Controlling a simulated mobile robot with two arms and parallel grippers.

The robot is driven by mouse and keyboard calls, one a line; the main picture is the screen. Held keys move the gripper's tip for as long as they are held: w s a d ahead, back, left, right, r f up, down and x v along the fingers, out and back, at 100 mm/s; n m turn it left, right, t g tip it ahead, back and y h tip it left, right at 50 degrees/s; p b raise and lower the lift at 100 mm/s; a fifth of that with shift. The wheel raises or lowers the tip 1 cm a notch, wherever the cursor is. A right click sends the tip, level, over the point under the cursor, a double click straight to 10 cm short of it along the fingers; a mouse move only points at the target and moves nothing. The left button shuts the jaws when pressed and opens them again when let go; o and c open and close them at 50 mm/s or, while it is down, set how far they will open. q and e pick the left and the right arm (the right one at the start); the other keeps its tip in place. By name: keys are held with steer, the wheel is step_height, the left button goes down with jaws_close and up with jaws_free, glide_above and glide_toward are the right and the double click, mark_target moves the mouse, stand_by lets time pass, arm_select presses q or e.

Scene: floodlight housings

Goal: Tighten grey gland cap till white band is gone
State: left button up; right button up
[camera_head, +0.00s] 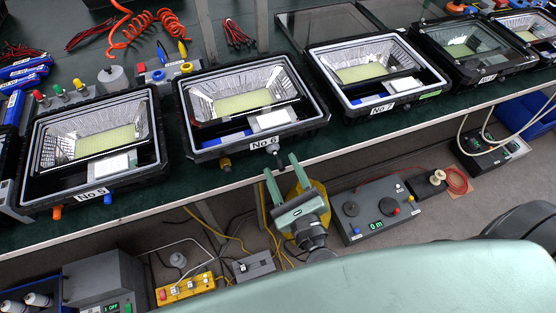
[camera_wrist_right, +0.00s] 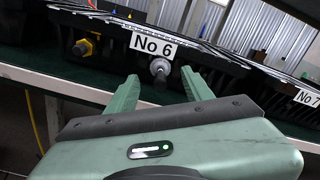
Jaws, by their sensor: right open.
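The No 6 floodlight housing (camera_head: 322,118) lies on the bench with its label towards me; its front also shows in the right wrist view (camera_wrist_right: 105,42). A grey gland cap (camera_head: 272,149) sticks out of its front side, below the label. In the right wrist view the grey cap (camera_wrist_right: 159,68) shows between and beyond my fingers. I cannot make out a white band on it. My right gripper (camera_head: 281,165) is open, its two green fingers pointing at the cap, one on each side of it, with nothing held. My left gripper is not in view.
A yellow gland (camera_head: 226,164) sits left of the grey one. The No 5 housing (camera_head: 151,178) and No 7 housing (camera_head: 438,78) stand on either side. The bench edge (camera_head: 150,215) runs below. A grey control box (camera_head: 365,210) and yellow power strip (camera_head: 185,288) lie below the bench.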

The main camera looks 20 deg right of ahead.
steer(key=shift+s+b, duration=0.35)
steer(key=shift+s, duration=1.55)
steer(key=shift+d, duration=0.1)
steer(key=s+f+n+g+y+p, duration=0.1)
steer(key=s+f+n+g, duration=0.25)
steer(key=f+n, duration=0.85)
steer(key=s+f+n+g+y+p, duration=0.15)
steer(key=f+n+g, duration=0.4)
steer(key=f, duration=1.15)
steer(key=s+d+f+n+g+h, duration=0.1)
steer(key=s+d+f+n+g, duration=0.1)
steer(key=s+f+n, duration=0.3)
steer(key=s+d+f+n+g+h+p, duration=0.1)
steer(key=s+d+f+n+g, duration=0.2)
steer(key=s+f, duration=0.4)
steer(key=s+d+f+n+g+h, duration=0.1)
steer(key=s+d+f+n+g, duration=0.2)
steer(key=s, duration=0.9)
step_height(320, 180, down, 4)
steer(key=d+n, duration=0.2)
steer(key=n, duration=0.2)
steer(key=shift+s+r, duration=0.15)
steer(key=shift+r, duration=0.1)
